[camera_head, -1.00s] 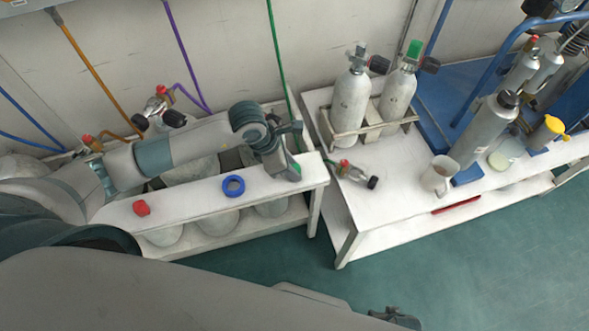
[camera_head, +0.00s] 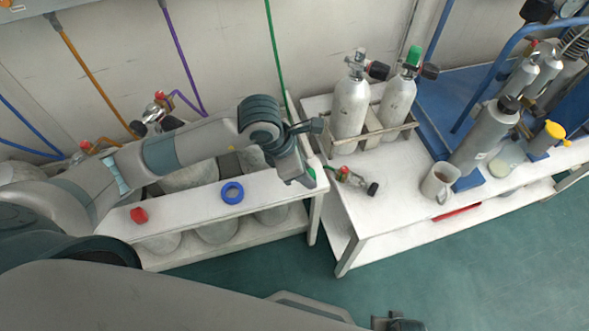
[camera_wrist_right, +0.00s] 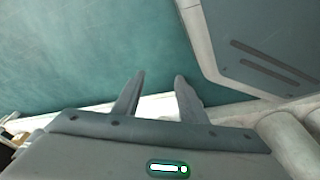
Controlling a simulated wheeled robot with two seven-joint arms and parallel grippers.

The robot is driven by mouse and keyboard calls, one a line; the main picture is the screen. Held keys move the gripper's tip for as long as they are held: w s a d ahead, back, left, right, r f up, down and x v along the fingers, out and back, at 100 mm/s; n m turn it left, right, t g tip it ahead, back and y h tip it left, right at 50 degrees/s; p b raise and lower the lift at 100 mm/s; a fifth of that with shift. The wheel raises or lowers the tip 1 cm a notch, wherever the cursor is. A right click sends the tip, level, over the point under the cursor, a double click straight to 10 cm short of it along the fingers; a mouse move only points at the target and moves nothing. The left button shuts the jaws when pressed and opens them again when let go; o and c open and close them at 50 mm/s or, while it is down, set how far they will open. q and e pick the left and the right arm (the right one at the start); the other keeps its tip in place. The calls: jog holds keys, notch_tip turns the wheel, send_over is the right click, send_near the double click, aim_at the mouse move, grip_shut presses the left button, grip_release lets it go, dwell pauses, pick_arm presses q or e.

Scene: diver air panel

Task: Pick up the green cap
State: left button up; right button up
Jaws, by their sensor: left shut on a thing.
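The green cap (camera_head: 311,173) shows only as a small green sliver at the tips of my left gripper (camera_head: 304,176); the fingers hide the rest. My left gripper is shut on it, over the right end of the left white bench (camera_head: 180,211). I cannot tell whether the cap is clear of the bench top. My right gripper (camera_wrist_right: 160,83) is open and empty in the right wrist view, with green floor beyond its fingers. Part of it shows at the bottom edge of the head view (camera_head: 398,322).
A blue ring (camera_head: 232,192) and a red cap (camera_head: 139,215) lie on the left bench. The right bench (camera_head: 395,215) holds two cylinders (camera_head: 352,108) in a rack, a small valve (camera_head: 352,179), a mug (camera_head: 438,183) and a grey bottle (camera_head: 484,138). Hoses hang behind.

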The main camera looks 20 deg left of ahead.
aim_at(316, 179)
pick_arm(q)
jog(key=s+d+r, duration=0.3)
jog(key=d+r, duration=0.1)
jog(key=d, duration=0.1)
jog(key=shift+s+d, duration=0.15)
jog(key=shift+d, duration=0.1)
pick_arm(e)
jog(key=shift+w+a+r, duration=0.1)
jog(key=shift+w+r, duration=0.1)
jog(key=shift+r, duration=0.65)
jog(key=shift+s+f, duration=0.1)
jog(key=shift+f, duration=0.1)
pick_arm(q)
jog(key=a+m, duration=0.1)
jog(key=m, duration=0.1)
jog(key=a+m+g, duration=0.1)
jog(key=m, duration=0.1)
jog(key=m+g, duration=0.1)
jog(key=shift+w+a+m+h, duration=0.25)
jog(key=shift+a+m+h, duration=0.05)
jog(key=shift+a+m, duration=0.1)
jog(key=a+r+m+g+y, duration=0.2)
jog(key=a+r+m, duration=0.2)
jog(key=m, duration=0.5)
jog(key=w+a+r+m+g+y, duration=0.1)
jog(key=a+r+m+g+y, duration=0.1)
jog(key=a+r+m, duration=0.3)
jog(key=a+m, duration=0.4)
jog(key=shift+r+g, duration=0.2)
jog(key=shift+g, duration=0.2)
